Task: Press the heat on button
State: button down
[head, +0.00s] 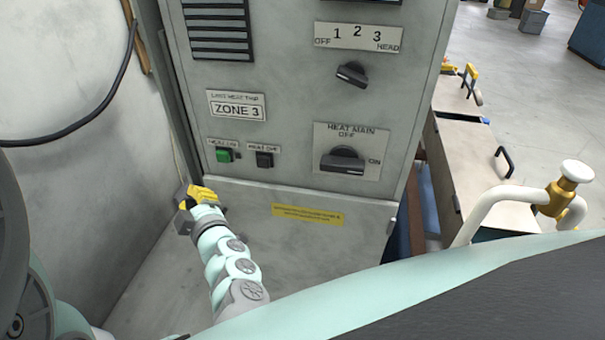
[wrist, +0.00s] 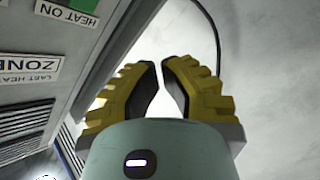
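In the wrist view the "HEAT ON" label (wrist: 66,13) appears upside down at the top left, with a sliver of green at the frame's top edge. My gripper (head: 185,199) has yellow fingers and is below and left of the green button, apart from it. In the wrist view my gripper (wrist: 160,66) is empty, with a narrow gap between its fingertips.
The cabinet also carries a "HEAT MAIN" rotary switch (head: 343,160), a zone selector knob (head: 352,74) and a "ZONE 3" plate (head: 237,109). A black cable (head: 84,121) hangs along the pale wall at left. White pipework with a brass valve (head: 561,195) stands at right.

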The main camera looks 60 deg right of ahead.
aim_at(223, 157)
jog(key=w+d, duration=0.3)
jog(key=d, duration=0.5)
jog(key=shift+w, duration=0.25)
jog(key=c, duration=1.6)
grip_release()
grip_shut()
jog(key=shift+d, duration=0.15)
jog(key=shift+w+d+b, duration=0.15)
jog(key=shift+d+b, duration=0.15)
jog(key=shift+b, duration=0.05)
